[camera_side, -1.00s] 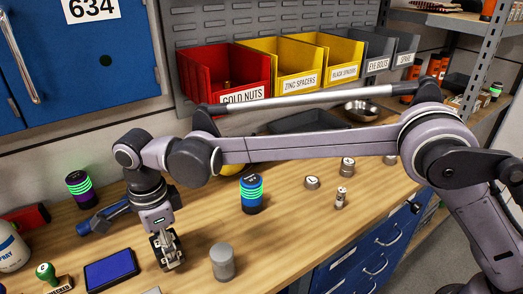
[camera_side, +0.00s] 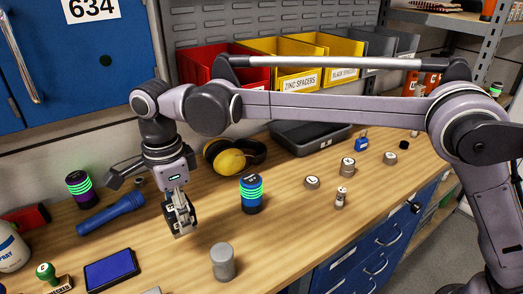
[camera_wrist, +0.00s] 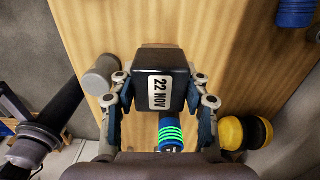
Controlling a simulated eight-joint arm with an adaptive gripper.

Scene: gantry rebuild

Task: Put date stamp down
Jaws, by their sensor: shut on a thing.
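The date stamp (camera_wrist: 161,90) is a dark block with a white "22 NOV" label, seen between the fingers in the wrist view. My gripper (camera_side: 180,216) is shut on it, with one finger on each side of the block. In the side view the stamp is small and largely hidden by the fingers. The gripper points down above the wooden bench (camera_side: 290,225), right of a dark blue torch. I cannot tell the exact gap between the stamp and the wood.
A blue ink pad (camera_side: 111,269) and a green-handled stamp (camera_side: 46,272) lie at the front left. A grey cylinder (camera_side: 222,262) and a blue device with green rings (camera_side: 251,194) stand to the right. Yellow ear muffs (camera_side: 235,157) lie behind. Bare wood lies between these.

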